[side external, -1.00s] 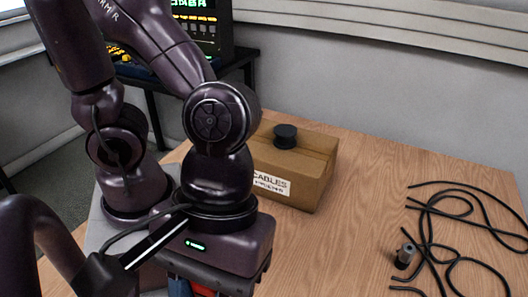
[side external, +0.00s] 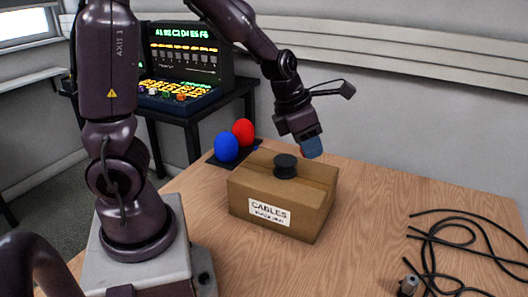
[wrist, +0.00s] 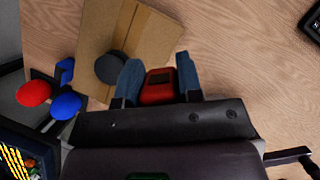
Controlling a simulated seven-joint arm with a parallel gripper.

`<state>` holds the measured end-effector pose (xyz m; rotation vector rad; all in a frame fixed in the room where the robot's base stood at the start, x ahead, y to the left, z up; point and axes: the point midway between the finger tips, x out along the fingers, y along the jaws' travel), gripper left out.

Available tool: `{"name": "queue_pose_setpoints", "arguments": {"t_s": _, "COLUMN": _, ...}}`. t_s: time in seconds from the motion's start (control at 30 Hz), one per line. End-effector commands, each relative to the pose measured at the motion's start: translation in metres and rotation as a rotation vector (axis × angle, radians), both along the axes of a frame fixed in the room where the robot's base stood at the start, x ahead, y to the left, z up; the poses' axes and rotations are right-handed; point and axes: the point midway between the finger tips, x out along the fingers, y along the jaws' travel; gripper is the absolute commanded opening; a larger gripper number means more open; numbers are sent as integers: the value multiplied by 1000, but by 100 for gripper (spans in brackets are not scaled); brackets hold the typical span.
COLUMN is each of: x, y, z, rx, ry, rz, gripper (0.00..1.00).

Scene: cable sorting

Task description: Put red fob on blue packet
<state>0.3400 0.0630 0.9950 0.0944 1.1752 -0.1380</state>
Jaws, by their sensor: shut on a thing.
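My gripper (side external: 311,147) hangs above the table just behind the cardboard box's right end in the side view. Its blue fingers also show in the wrist view (wrist: 159,78). They are shut on the red fob (wrist: 159,88), which has a dark patch on its face. In the side view only a sliver of the red fob (side external: 302,152) shows beside the finger. I cannot make out a blue packet for sure. A small blue piece (wrist: 66,72) lies between the box and the balls in the wrist view; I cannot tell what it is.
A cardboard box (side external: 258,194) labelled CABLES stands near the gripper with a black spool (side external: 286,166) on top. A blue ball (side external: 226,147) and a red ball (side external: 243,131) stand left of it. Black cables (side external: 465,240) lie at right beside a grey cylinder (side external: 409,285).

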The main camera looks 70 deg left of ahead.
Motion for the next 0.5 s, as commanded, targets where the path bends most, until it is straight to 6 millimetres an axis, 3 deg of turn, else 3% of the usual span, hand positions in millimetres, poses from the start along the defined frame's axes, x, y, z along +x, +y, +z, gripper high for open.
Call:
{"name": "queue_pose_setpoints", "arguments": {"t_s": 0.03, "x": -2, "y": 29, "z": -2, "rx": 2, "ry": 1, "rz": 118, "gripper": 7}}
{"name": "queue_pose_setpoints", "arguments": {"t_s": 0.2, "x": -22, "y": 113, "z": -3, "rx": 2, "ry": 1, "rz": 467, "gripper": 7}}
{"name": "queue_pose_setpoints", "arguments": {"t_s": 0.3, "x": -36, "y": 149, "z": 0, "rx": 3, "ry": -1, "rz": 617, "gripper": 7}}
{"name": "queue_pose_setpoints", "arguments": {"t_s": 0.5, "x": -63, "y": 194, "z": 5, "rx": 0, "ry": 0, "rz": 822, "gripper": 7}}
